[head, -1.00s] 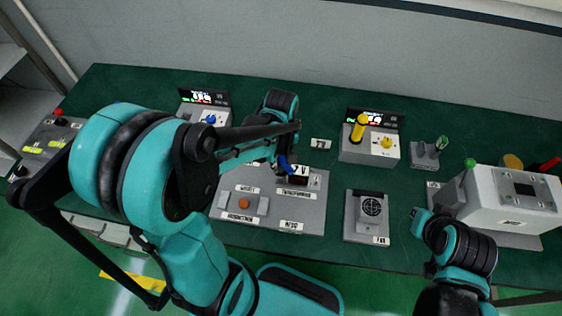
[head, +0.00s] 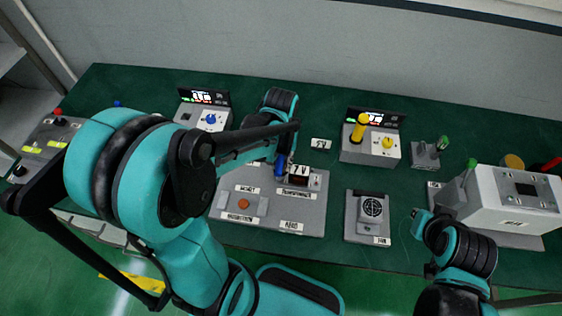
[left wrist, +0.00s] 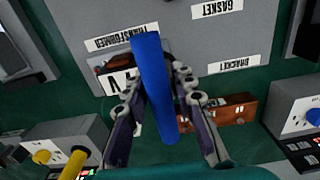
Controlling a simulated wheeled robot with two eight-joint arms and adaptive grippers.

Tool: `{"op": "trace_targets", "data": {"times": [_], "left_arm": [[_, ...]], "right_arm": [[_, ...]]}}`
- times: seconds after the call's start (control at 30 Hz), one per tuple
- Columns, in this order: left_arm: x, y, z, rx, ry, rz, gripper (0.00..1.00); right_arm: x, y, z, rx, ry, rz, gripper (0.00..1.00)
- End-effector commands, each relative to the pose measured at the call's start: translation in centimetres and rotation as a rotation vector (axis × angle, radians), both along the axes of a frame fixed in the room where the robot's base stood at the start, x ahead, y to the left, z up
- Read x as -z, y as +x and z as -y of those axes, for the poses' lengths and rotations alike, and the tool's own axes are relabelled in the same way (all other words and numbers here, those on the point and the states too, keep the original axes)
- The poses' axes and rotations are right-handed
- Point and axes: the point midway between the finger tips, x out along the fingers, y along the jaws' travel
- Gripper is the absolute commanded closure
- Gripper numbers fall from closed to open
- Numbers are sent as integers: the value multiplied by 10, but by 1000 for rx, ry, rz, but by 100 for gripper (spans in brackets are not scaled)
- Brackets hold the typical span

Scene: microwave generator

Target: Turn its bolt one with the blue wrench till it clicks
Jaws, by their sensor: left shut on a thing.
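The blue wrench (left wrist: 155,85) is between the fingers of my left gripper (left wrist: 157,82), which is shut on it. In the head view the wrench (head: 280,165) shows as a short blue piece below my left wrist, beside the transformer (head: 299,181). In the left wrist view its far end lies over the transformer (left wrist: 112,66) and its label on the grey board. The bolt and the wrench's working end cannot be made out. My left fingers are mostly hidden in the head view. My right arm shows at the lower right, but no right gripper fingers can be seen.
The grey board (head: 285,222) carries labels and an orange-brown part (head: 244,203). A fan unit (head: 371,212), a box with yellow knobs (head: 362,150), a box with a blue knob (head: 211,119) and a large grey case (head: 507,197) stand around it. Green tabletop shows between them.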

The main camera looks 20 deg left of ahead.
Motion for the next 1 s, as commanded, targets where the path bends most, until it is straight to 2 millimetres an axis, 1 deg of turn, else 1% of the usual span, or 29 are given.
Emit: {"op": "trace_targets", "data": {"times": [0.2, 0.27, 0.53, 0.63, 0.87, 0.93, 1.0], "left_arm": [[0, 0, 0, 1, 0, 0, 100], [0, 0, 0, 26, 0, 0, 100], [1, 0, 0, 352, 0, 0, 100], [1, 0, 0, 398, 0, 0, 100], [1, 0, 0, 401, 0, 0, 100], [1, 0, 0, 434, 0, 0, 100], [1, 0, 0, 514, 0, 0, 100]], "right_arm": [[0, 0, 0, 0, 0, 0, 100], [0, 0, 0, 0, 0, 0, 100], [3, 0, 0, 0, 0, 0, 100], [3, 0, 0, 0, 0, 0, 100], [3, 0, 0, 0, 0, 0, 100], [4, 0, 0, 0, 0, 0, 100], [4, 0, 0, 0, 0, 0, 100]]}}
